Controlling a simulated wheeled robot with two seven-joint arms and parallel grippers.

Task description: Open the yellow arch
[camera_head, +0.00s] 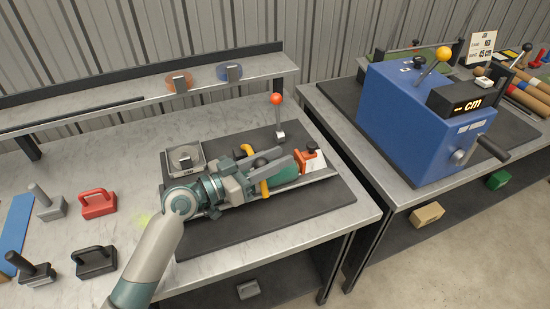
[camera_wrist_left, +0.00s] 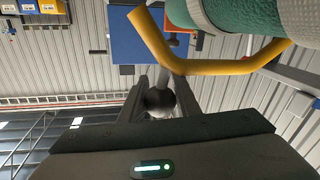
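The yellow arch (camera_wrist_left: 205,66) spans a green roll (camera_wrist_left: 235,28) in the left wrist view. In the head view only parts of the arch (camera_head: 265,188) show, with the green roll (camera_head: 286,175) beside it and my arm hiding the rest. A dark round knob (camera_wrist_left: 160,101) on a short grey stem joins the arch. My left gripper (camera_head: 290,161) is over the arch; in the left wrist view its two dark fingers (camera_wrist_left: 162,84) stand on either side of the knob. Whether they press on it is unclear. My right gripper is not in view.
A small scale (camera_head: 184,158) is behind my arm. Red (camera_head: 98,205) and black (camera_head: 95,262) handled blocks lie left. A blue machine (camera_head: 410,120) stands right.

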